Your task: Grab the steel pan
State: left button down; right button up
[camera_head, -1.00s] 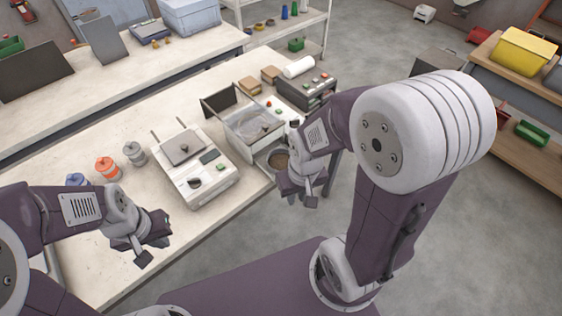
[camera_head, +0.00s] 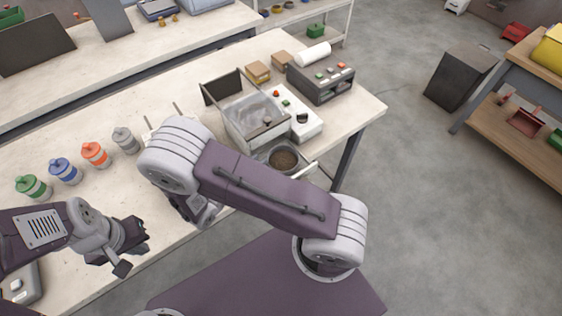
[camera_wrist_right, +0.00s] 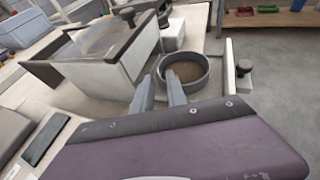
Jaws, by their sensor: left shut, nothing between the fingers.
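The steel pan (camera_head: 283,159) is a round grey dish holding brown pellets. It sits at the bench's front edge, below the clear-sided hopper box (camera_head: 255,118). The pan also shows in the right wrist view (camera_wrist_right: 187,74), beyond my right fingertips. My right gripper (camera_wrist_right: 161,88) has its two fingers apart with nothing between them, pointing toward the pan but short of it. In the head view my right arm hides most of that gripper. My left gripper (camera_head: 128,255) is shut and empty at the bench's front edge, far left of the pan.
Several capped jars (camera_head: 95,155) line the left of the bench. My right arm covers most of the scale. Open floor lies to the right.

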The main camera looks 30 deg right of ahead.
aim_at(275, 148)
jog(key=x, duration=0.4)
jog(key=shift+w+f, duration=0.15)
jog(key=shift+w, duration=0.05)
jog(key=shift+d+f+p, duration=0.1)
jog(key=shift+d+p, duration=0.25)
jog(key=x, duration=0.4)
jog(key=shift+w+f+p, duration=0.1)
jog(key=shift+f+p, duration=0.2)
jog(key=shift+f, duration=0.15)
jog(key=shift+r, duration=0.1)
jog(key=shift+c, duration=0.4)
grip_shut()
